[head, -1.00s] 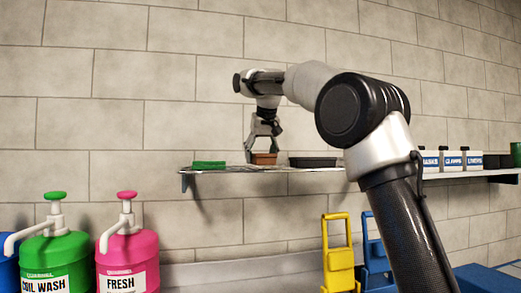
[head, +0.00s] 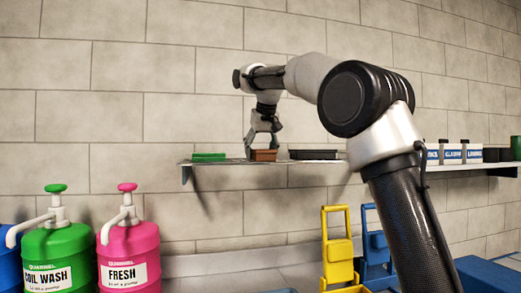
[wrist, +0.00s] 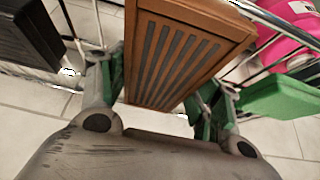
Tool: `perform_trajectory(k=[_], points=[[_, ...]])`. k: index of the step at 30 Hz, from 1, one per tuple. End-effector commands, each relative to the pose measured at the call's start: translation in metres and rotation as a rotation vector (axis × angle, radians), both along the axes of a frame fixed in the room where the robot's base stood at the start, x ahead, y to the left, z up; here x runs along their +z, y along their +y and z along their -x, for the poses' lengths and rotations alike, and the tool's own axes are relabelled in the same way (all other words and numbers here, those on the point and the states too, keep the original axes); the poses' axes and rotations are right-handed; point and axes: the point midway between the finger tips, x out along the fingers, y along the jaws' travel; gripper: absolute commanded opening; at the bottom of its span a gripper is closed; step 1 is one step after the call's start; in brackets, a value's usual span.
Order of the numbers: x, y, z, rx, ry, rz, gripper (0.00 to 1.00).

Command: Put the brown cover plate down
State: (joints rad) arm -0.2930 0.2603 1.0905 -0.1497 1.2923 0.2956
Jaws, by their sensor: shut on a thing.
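The brown cover plate (head: 264,155) is a small brown block with dark parallel grooves on its face. My gripper (head: 263,147) reaches down over the shelf from above and is shut on it. In the wrist view the plate (wrist: 180,55) sits between the green-padded fingers of my gripper (wrist: 160,95), its grooved face in sight. In the head view the plate is at the level of the wall shelf (head: 225,164). I cannot tell whether it touches the shelf.
A green block (head: 208,157) lies on the shelf left of the plate, and a black tray (head: 314,154) lies to its right. White labelled containers (head: 452,153) stand farther right. Green (head: 57,250) and pink (head: 128,250) pump jugs stand below.

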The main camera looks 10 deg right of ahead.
Motion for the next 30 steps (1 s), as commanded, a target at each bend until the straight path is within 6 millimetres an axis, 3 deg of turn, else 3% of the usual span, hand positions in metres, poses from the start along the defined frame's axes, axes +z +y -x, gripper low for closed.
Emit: perform_trajectory(k=[1, 5, 17, 30], points=[[0.000, 0.000, 0.000, 0.000, -0.002, 0.000, 0.67], [0.000, 0.000, 0.000, 0.000, -0.001, 0.000, 0.89], [0.004, 0.000, 0.002, 0.000, -0.001, 0.000, 0.89], [0.078, 0.000, 0.044, 0.001, -0.004, -0.001, 0.89]])
